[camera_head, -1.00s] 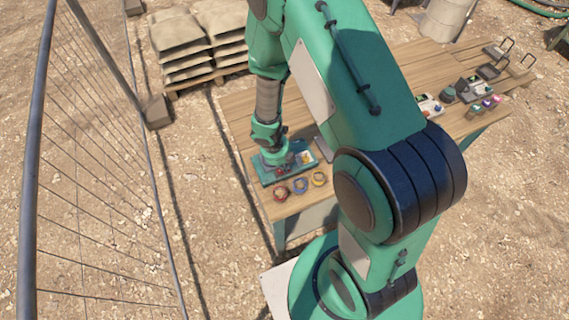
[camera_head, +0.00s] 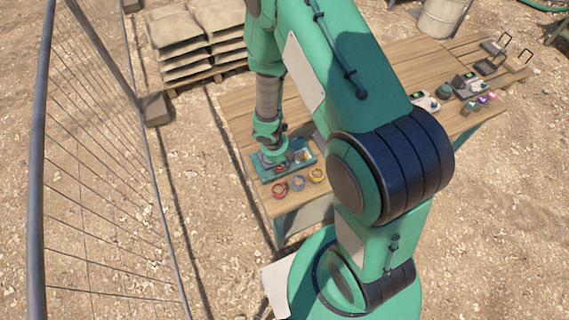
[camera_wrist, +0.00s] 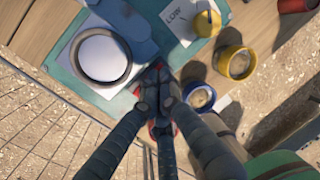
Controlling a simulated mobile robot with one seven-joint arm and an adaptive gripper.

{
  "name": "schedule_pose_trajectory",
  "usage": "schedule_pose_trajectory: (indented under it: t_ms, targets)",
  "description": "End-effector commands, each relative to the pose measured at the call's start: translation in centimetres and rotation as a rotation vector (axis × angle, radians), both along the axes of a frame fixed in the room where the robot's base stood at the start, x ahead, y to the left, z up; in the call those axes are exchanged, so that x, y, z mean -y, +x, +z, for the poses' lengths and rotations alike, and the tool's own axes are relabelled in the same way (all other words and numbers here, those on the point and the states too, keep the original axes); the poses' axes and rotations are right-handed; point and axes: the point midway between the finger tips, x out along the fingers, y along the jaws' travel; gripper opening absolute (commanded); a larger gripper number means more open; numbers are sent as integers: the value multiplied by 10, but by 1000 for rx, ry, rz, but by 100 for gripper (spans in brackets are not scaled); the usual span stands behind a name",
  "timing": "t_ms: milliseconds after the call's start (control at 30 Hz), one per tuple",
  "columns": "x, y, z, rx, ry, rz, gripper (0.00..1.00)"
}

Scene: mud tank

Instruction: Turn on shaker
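The shaker appears to be the teal panel (camera_head: 266,172) on the left part of the wooden table. In the wrist view the panel (camera_wrist: 66,66) carries a round white disc in a grey ring (camera_wrist: 101,56). A yellow knob (camera_wrist: 207,22) sits beside a label reading "LOW". A blurred blue-grey shape hides part of the panel. In the head view my gripper (camera_head: 275,160) is low over the panel. Contact cannot be told.
Red (camera_head: 279,189), blue (camera_head: 298,183) and yellow (camera_head: 316,175) round items line the table's front edge; blue (camera_wrist: 199,96) and yellow (camera_wrist: 236,63) ones are close to my fingers. Devices (camera_head: 464,84) stand at the table's right. A wire fence (camera_head: 95,180) stands left.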

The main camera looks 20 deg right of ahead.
Motion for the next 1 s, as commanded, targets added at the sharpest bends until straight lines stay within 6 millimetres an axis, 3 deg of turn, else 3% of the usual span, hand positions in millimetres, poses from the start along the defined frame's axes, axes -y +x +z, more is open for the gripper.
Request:
schedule_pose_trajectory:
  t_ms: [33,400,1000]
  targets:
    - [-1,-12,-11,-21,1,-3,0]
    - [-15,-12,-13,-16,8,1,0]
    - [-17,-12,-5,-17,7,3,0]
